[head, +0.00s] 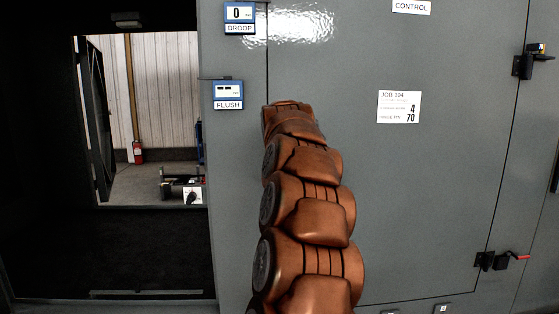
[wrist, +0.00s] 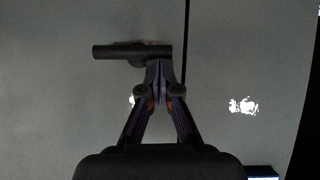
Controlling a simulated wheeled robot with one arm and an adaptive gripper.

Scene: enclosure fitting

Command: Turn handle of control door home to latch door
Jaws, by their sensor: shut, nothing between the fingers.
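The grey control door (head: 440,180) fills the right of the head view, under a CONTROL label (head: 411,6). Its left edge is a thin vertical seam, and it looks nearly flush with the panel beside it. The dark bar handle (wrist: 120,52) shows in the wrist view, lying horizontally beside the seam. My gripper (wrist: 160,75) is shut, with its fingertips at the right end of the handle and nothing between them. I cannot tell whether they touch it. In the head view my arm hides the handle and the gripper.
Two blue gauges, DROOP (head: 240,16) and FLUSH (head: 228,93), are on the panel left of the seam. A job sheet (head: 399,107) is on the door. Dark hinges (head: 530,63) are at its right edge, the lower one with a red part (head: 521,257). An opening is at left.

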